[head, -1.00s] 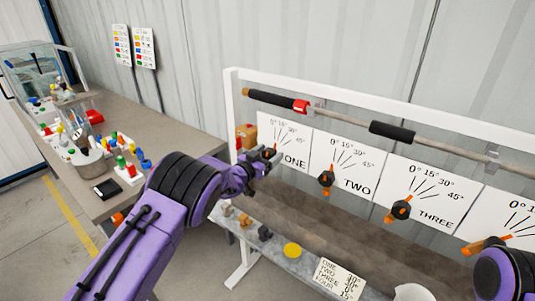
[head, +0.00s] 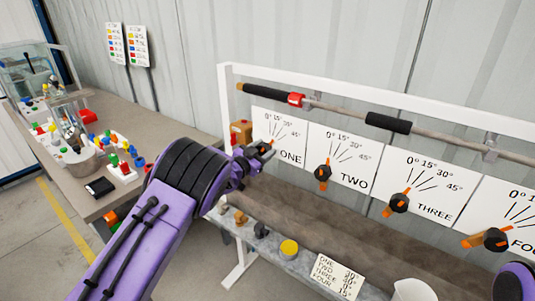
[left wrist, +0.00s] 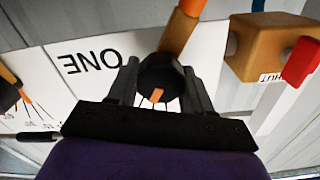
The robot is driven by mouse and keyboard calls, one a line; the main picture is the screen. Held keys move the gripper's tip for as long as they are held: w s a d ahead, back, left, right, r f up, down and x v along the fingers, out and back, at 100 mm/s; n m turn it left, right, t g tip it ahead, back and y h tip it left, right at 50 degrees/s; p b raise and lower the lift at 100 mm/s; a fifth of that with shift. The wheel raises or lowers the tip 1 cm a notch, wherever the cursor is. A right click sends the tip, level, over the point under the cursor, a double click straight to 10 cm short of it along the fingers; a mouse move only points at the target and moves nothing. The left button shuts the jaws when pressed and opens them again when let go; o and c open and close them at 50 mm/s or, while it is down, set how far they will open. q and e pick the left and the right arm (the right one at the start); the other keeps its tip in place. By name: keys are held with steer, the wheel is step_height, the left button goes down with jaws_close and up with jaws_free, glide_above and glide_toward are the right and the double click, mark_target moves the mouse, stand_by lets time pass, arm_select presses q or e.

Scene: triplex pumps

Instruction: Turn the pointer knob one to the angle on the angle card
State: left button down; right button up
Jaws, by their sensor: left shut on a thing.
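Pointer knob one, a black knob (left wrist: 160,78) with an orange pointer bar, sits between the fingers of my left gripper (left wrist: 162,88) in the left wrist view. The fingers are shut on it. The broad orange end points to the picture's top; the small orange tip lies toward the scale lines, partly hidden by the gripper. In the head view my left gripper (head: 260,153) covers most of the knob at the dial plate ONE (head: 290,156). The angle card (head: 338,275) lies on the shelf; its numbers are too small to read surely. My right gripper is out of view.
Knob two (head: 322,172), knob three (head: 399,203) and knob four (head: 495,240) stand along the panel to the right. A brown box (left wrist: 268,48) with a red part is close beside knob one. A yellow-topped piece (head: 289,248) stands on the shelf.

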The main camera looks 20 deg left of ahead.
arm_select(q)
steer(key=shift+r, duration=0.15)
steer(key=c, duration=0.5)
jaws_free()
steer(key=shift+s, duration=0.1)
steer(key=shift+s+a+f, duration=0.15)
steer(key=shift+s+f, duration=0.05)
steer(key=shift+s, duration=0.15)
steer(key=b+v, duration=0.3)
steer(key=v, duration=0.6)
steer(key=shift+s+r, duration=0.2)
steer(key=shift+s, duration=0.1)
steer(key=shift+a, duration=0.1)
